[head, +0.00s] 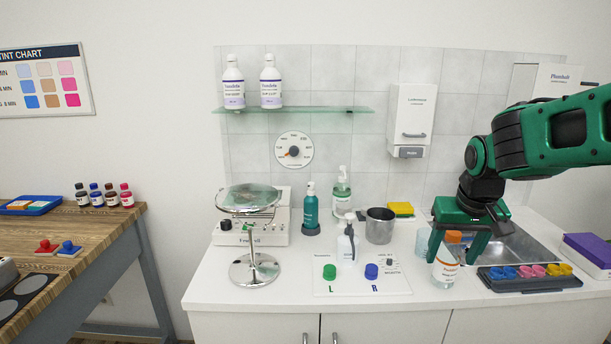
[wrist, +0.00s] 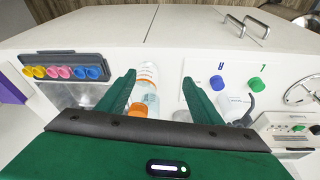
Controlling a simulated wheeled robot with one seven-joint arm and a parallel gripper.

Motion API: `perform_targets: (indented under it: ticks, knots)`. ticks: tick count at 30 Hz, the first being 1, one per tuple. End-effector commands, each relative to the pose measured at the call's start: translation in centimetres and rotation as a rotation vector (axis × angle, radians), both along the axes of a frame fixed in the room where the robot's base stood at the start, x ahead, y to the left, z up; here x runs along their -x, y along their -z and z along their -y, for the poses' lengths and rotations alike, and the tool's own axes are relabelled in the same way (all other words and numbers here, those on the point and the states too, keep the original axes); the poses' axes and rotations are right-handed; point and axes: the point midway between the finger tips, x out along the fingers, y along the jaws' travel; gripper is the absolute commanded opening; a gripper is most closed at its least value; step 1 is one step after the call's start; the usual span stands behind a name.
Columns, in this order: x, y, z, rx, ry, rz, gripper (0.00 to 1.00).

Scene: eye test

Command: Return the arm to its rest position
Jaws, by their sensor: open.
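My gripper (head: 451,259) hangs low over the right part of the white counter, fingers pointing down. In the wrist view its two green fingers (wrist: 159,68) are wide apart. A clear bottle with an orange cap (head: 446,263) stands upright on the counter at the fingers. In the wrist view this bottle (wrist: 148,74) shows in the gap, close to the left finger. I cannot tell whether it touches that finger. My green and black arm reaches in from the right edge of the head view.
A tray of coloured cups (head: 529,279) and a sink (head: 525,250) lie right of my gripper. A metal beaker (head: 380,226), pump bottles and a card with green (head: 329,272) and blue (head: 371,271) caps stand left. A glass shelf (head: 320,110) holds two bottles.

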Motion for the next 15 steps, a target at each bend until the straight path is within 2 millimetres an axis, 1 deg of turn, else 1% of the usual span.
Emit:
perform_targets:
  ticks: [1,2,5,6,8,9,11,12,15]
  knots:
    - [1.5,0.0,1.3,-0.001,0.029,-0.013,0.6]
    - [2.4,0.1,1.9,-0.002,0.044,-0.023,0.6]
    - [6.4,0.5,4.4,-0.01,0.107,-0.065,0.6]
    - [8.4,0.8,5.5,-0.016,0.139,-0.086,0.6]
    - [11.8,1.3,6.9,-0.029,0.193,-0.121,0.6]
    - [14.2,1.7,7.7,-0.04,0.228,-0.145,0.6]
    - [17.5,2.3,8.5,-0.059,0.274,-0.178,0.6]
    - [19.4,2.7,8.8,-0.072,0.302,-0.198,0.6]
    - [23.4,3.6,9.1,-0.101,0.358,-0.241,0.6]
